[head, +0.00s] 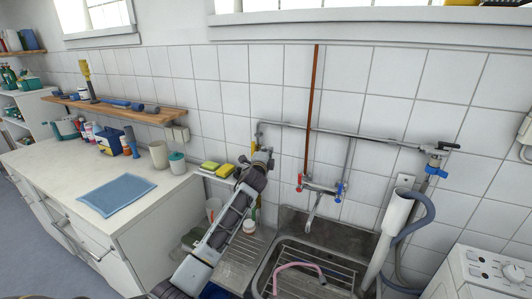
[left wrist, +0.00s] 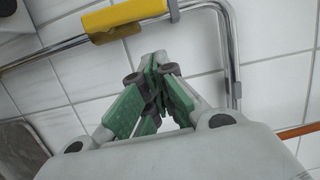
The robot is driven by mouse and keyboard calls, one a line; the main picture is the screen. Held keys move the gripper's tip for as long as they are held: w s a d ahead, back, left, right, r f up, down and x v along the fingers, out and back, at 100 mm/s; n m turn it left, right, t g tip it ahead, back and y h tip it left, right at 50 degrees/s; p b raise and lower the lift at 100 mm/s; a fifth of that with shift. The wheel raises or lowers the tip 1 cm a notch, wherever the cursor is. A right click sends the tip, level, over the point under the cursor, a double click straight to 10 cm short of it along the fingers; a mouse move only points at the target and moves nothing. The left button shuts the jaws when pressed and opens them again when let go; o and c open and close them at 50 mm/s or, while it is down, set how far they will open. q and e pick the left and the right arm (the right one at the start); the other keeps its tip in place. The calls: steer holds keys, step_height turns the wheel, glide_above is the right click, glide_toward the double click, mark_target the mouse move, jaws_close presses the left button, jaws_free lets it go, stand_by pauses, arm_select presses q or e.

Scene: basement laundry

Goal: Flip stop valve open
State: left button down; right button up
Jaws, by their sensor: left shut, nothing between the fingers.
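In the left wrist view a yellow lever-like piece (left wrist: 125,18), which I take for the stop valve's handle, lies along a chrome pipe (left wrist: 60,48) near the pipe's bend. My left gripper (left wrist: 157,75) is shut and empty, its fingertips just short of the yellow piece in the picture; I cannot tell whether they touch. In the head view the left gripper (head: 262,160) is at the lower end of the left drop of the wall pipe (head: 340,131), and it hides most of the valve. My right gripper is not in view.
Below and to the right is a metal sink (head: 300,252) with a mixer tap (head: 320,187). Yellow sponges (head: 210,166) sit left of the gripper. A copper pipe (head: 312,100) runs up the wall.

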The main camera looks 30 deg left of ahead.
arm_select(q)
steer(key=b+v, duration=0.1)
steer(key=v, duration=0.9)
steer(key=shift+d+f, duration=0.15)
steer(key=shift+d, duration=0.15)
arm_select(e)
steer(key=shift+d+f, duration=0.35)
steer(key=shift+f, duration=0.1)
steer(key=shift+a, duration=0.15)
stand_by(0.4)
